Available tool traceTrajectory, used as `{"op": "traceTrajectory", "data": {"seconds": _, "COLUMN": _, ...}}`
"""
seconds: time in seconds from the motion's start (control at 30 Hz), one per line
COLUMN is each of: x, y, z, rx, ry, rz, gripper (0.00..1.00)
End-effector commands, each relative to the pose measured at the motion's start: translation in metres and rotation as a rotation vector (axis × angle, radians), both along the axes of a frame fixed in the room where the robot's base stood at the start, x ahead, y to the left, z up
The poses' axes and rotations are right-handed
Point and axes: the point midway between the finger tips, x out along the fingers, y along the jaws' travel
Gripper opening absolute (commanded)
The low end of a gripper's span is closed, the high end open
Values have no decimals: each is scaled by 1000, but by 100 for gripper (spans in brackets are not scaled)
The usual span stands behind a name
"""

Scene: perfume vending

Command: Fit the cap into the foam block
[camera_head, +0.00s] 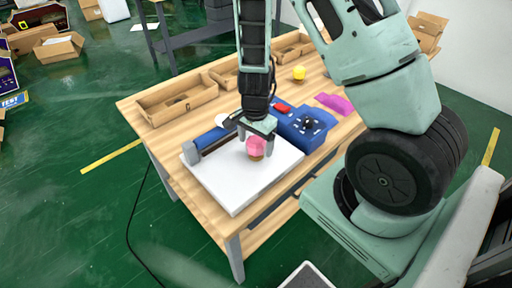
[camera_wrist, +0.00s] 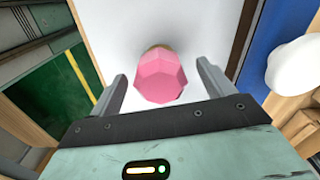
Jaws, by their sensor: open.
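The cap (camera_head: 257,147) is a pink faceted piece with a gold-brown end. It is at the upper part of a white slab (camera_head: 225,185), which looks like the foam block. My gripper (camera_head: 256,141) is over the slab, fingers pointing down. In the wrist view the cap (camera_wrist: 163,80) is between the two spread fingers of my gripper (camera_wrist: 161,78), with a gap on each side. The gold end is partly hidden behind the pink part and meets the white surface (camera_wrist: 110,30). I cannot tell whether it sits in a hole or only on top.
A blue device (camera_head: 303,125) stands right of the slab, and a blue-and-grey roller-like part (camera_head: 208,138) lies along its back edge. Open cardboard trays (camera_head: 178,100), a yellow ball-like thing (camera_head: 299,73) and a pink piece (camera_head: 335,103) are farther back. The slab's front is clear.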

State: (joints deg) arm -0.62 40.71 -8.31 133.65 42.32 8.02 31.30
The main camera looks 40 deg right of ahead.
Motion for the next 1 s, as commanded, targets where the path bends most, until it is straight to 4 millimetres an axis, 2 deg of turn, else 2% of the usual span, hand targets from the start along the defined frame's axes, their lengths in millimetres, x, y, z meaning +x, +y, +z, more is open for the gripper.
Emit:
{"op": "traceTrajectory", "data": {"seconds": 0.1, "x": 0, "y": 0, "z": -9, "rx": 0, "ry": 0, "rz": -1, "gripper": 81}}
{"op": "traceTrajectory", "data": {"seconds": 0.33, "x": 0, "y": 0, "z": -9, "rx": 0, "ry": -1, "rz": 1, "gripper": 81}}
{"op": "traceTrajectory", "data": {"seconds": 0.5, "x": 0, "y": 0, "z": -9, "rx": 0, "ry": -1, "rz": 1, "gripper": 34}}
{"op": "traceTrajectory", "data": {"seconds": 0.6, "x": 0, "y": 0, "z": -9, "rx": 0, "ry": -1, "rz": 1, "gripper": 28}}
{"op": "traceTrajectory", "data": {"seconds": 0.83, "x": 0, "y": 0, "z": -6, "rx": 0, "ry": -2, "rz": 1, "gripper": 28}}
{"op": "traceTrajectory", "data": {"seconds": 1.0, "x": 1, "y": 1, "z": 18, "rx": 0, "ry": -4, "rz": 5, "gripper": 28}}
